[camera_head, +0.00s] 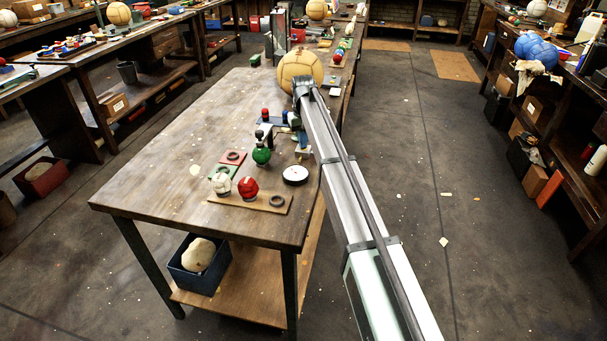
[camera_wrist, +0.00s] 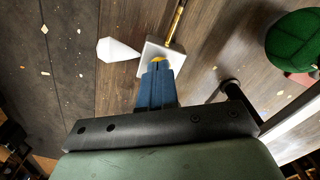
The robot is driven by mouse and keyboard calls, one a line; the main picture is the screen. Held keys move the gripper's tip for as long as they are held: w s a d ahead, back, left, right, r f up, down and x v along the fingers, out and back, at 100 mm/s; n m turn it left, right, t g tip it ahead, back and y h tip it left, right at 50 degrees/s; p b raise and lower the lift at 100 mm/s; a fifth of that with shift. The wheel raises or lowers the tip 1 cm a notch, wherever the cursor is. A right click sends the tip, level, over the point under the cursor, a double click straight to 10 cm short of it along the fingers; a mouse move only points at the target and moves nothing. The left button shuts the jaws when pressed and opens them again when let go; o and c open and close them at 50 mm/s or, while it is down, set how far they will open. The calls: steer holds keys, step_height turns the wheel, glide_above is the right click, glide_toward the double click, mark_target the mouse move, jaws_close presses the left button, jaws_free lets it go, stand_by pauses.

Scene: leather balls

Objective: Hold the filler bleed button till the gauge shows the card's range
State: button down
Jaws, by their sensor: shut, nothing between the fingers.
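My gripper (camera_head: 302,143) points down over the right edge of the wooden table, its blue fingers shut with nothing between them. In the wrist view the fingertips (camera_wrist: 157,68) are over a pale block (camera_wrist: 150,50) with a yellow part (camera_wrist: 158,59), which looks like the filler's button. I cannot tell whether they touch or press it. A brass tube (camera_wrist: 178,22) runs from the block. A round white dial with a dark rim (camera_head: 295,174), which looks like the gauge, lies on the table; its reading is too small to make out. I cannot pick out the card.
A green ball (camera_head: 262,155) stands left of the gripper. A big yellow ball (camera_head: 299,70) is farther back. The table's left part (camera_head: 165,165) is mostly clear.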

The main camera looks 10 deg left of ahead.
steer(key=shift+r, duration=3.05)
steer(key=shift+f, duration=0.1)
